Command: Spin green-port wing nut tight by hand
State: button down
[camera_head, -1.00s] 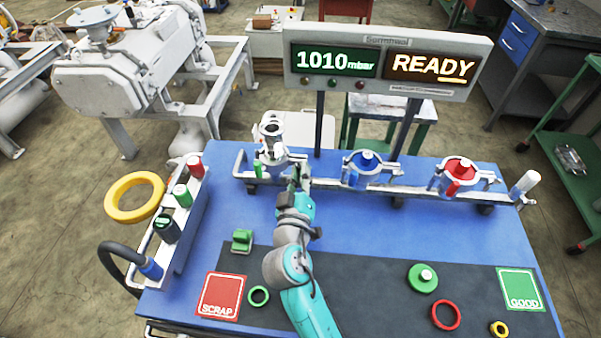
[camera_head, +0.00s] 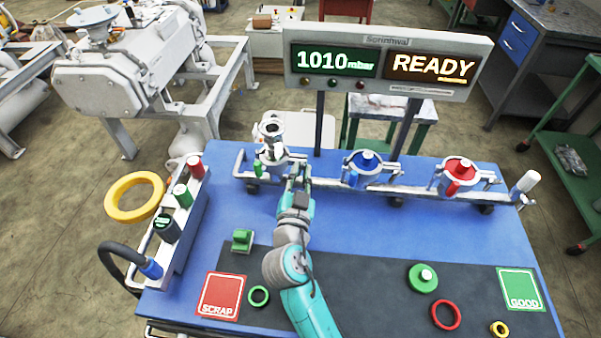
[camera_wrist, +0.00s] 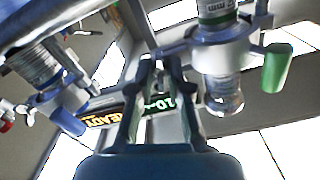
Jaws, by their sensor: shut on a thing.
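The green port (camera_head: 272,150) is the grey-white fitting at the left of the rail, with a green handle (camera_head: 258,170) on its left side. In the wrist view its clear lower body (camera_wrist: 221,92) is right of my fingers and the green handle (camera_wrist: 276,68) is farther right. My gripper (camera_head: 299,171) is at the right side of this port's clamp. In the wrist view my gripper (camera_wrist: 160,64) is shut with its tips on the clamp's side, on the wing nut. The nut is mostly hidden between the fingertips.
The blue port (camera_head: 366,165) and red port (camera_head: 459,172) stand along the same rail to the right. The display (camera_head: 388,64) reads 1010 mbar and READY. A tool holder (camera_head: 185,215) is at left. Rings, a green cap (camera_head: 423,278) and a green block (camera_head: 242,240) lie in front.

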jog(key=shift+f+m, duration=0.1)
jog(key=shift+m, duration=1)
jog(key=c, duration=1.3)
grip_release()
jog(key=s, duration=1.2)
jog(key=shift+a, duration=0.2)
